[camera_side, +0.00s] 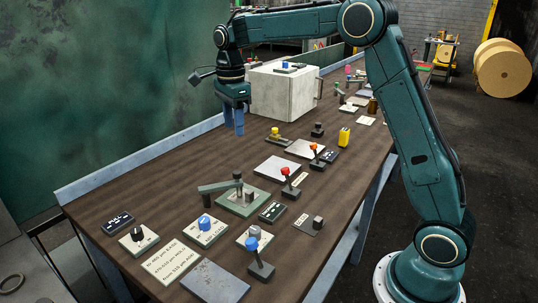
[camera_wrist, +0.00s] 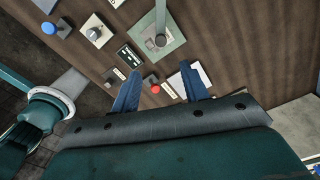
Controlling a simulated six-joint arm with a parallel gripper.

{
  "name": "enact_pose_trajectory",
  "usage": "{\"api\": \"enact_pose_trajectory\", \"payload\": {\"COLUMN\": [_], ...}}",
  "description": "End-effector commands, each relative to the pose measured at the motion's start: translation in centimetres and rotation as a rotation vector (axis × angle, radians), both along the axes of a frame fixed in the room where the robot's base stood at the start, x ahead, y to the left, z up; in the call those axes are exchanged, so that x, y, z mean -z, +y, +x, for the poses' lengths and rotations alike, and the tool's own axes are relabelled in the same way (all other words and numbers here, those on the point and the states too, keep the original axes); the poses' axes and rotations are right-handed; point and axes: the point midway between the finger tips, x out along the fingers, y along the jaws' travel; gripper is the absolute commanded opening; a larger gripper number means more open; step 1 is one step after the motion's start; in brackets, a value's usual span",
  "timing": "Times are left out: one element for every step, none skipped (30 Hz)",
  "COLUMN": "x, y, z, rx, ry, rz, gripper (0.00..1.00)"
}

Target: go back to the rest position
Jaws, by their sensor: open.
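My gripper (camera_side: 233,121) hangs from my arm above the far left part of the wooden table (camera_side: 140,182), to the left of a white cabinet (camera_side: 285,93). Its blue fingers point down with nothing between them, well above the table top. In the wrist view my gripper (camera_wrist: 164,88) shows its two fingers spread apart and empty. Beyond them lie a green plate with a lever (camera_wrist: 158,38) and a red-knobbed lever (camera_wrist: 155,89), both on the table below.
A blue rail (camera_side: 140,158) edges the far side. The wood under my gripper is bare.

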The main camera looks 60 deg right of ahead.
Motion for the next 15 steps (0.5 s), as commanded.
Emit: {"api": "enact_pose_trajectory", "payload": {"x": [0.0, -0.1, -0.2, -0.3, -0.4, -0.7, -0.9, -1.1, -1.5, -1.8, -2.1, -2.6, -2.9, -3.3, -3.7], "y": [0.0, 0.0, 0.1, 0.1, 0.1, 0.2, 0.3, 0.4, 0.5, 0.6, 0.7, 0.9, 1.0, 1.1, 1.3], "z": [0.0, -0.1, -0.2, -0.3, -0.4, -0.7, -0.9, -1.2, -1.6, -2.0, -2.4, -3.0, -3.5, -4.0, -4.7], "rx": [-0.002, -0.005, -0.012, -0.019, -0.029, -0.045, -0.06, -0.077, -0.105, -0.128, -0.154, -0.192, -0.223, -0.256, -0.302], "ry": [-0.001, -0.002, -0.004, -0.006, -0.008, -0.014, -0.018, -0.021, -0.028, -0.033, -0.042, -0.051, -0.059, -0.066, -0.077], "rz": [0.0, 0.0, -0.001, -0.001, -0.001, -0.001, -0.002, -0.002, -0.005, -0.006, -0.007, -0.01, -0.012, -0.016, -0.019], "gripper": [0.45, 0.45, 0.45, 0.45, 0.45, 0.45, 0.45, 0.45, 0.45, 0.45, 0.45, 0.45, 0.45, 0.45, 0.45]}}
